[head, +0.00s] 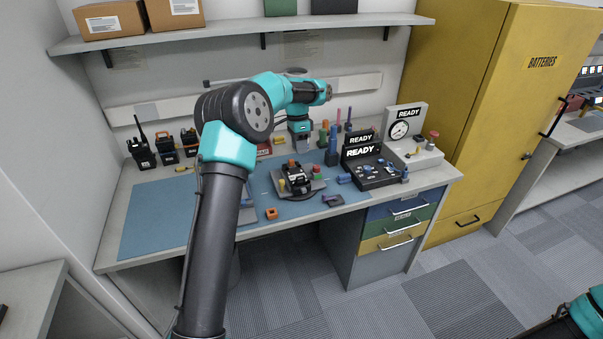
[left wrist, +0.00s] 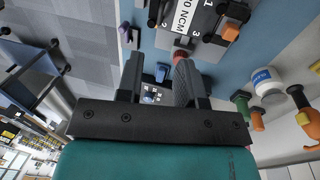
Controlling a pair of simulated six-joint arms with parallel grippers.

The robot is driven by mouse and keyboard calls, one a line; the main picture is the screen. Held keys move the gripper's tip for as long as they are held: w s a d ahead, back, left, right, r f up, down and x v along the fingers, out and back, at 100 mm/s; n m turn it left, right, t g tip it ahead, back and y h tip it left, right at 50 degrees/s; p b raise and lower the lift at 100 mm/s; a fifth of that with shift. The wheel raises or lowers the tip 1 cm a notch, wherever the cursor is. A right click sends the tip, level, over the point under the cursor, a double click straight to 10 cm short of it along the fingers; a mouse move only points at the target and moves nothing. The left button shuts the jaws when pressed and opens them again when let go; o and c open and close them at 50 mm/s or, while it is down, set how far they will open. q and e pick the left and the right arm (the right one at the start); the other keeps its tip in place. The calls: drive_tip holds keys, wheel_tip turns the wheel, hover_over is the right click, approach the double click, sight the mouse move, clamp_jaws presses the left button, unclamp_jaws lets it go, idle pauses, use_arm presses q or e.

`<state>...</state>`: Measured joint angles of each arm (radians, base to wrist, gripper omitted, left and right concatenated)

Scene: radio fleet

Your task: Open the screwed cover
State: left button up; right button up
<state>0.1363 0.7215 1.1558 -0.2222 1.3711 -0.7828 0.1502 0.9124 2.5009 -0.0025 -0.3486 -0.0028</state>
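A dark device (head: 297,177) sits on a grey fixture on the blue mat, with coloured knobs around it. In the left wrist view, a dark unit at the top edge carries a white label (left wrist: 191,14) reading "0 NCM", with numbers near its corners; I cannot tell which part is the screwed cover. My left gripper (left wrist: 157,77) has its two dark fingers apart. In the head view my left wrist is behind the fixture. My right gripper is out of view.
A dark READY unit (head: 374,169) and a grey gauge unit (head: 414,155) stand at the right of the bench. Several radios and batteries line the back left. The mat's left part (head: 155,220) is clear.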

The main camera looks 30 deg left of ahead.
sight(301, 172)
use_arm(q)
drive_tip(key=f, duration=0.3)
drive_tip(key=s+d+f, duration=0.1)
drive_tip(key=f, duration=0.6)
drive_tip(key=shift+s+d, duration=0.15)
drive_tip(key=shift+d, duration=0.1)
clamp_jaws()
